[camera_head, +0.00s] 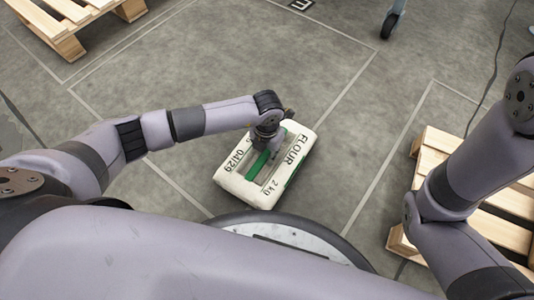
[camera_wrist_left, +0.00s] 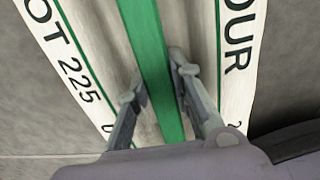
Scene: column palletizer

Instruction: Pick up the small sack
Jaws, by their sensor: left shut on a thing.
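The small sack (camera_head: 290,162) is white with a green stripe and the printed words "FLOUR" and "2 kg". In the head view it lies at the centre, just in front of my base. My left gripper (camera_head: 262,165) is over its middle, shut on it. In the left wrist view the sack (camera_wrist_left: 235,50) fills most of the picture, and the fingers of my left gripper (camera_wrist_left: 158,88) stand on either side of the green stripe, against its top. I cannot tell whether the sack is clear of the floor. My right gripper is out of view; only my right arm shows.
A wooden pallet (camera_head: 436,147) lies at the right, partly behind my right arm. Another pallet (camera_head: 65,25) is at the top left. A caster wheel (camera_head: 390,24) stands at the top right, and a cable runs along the right. The marked grey floor beyond the sack is clear.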

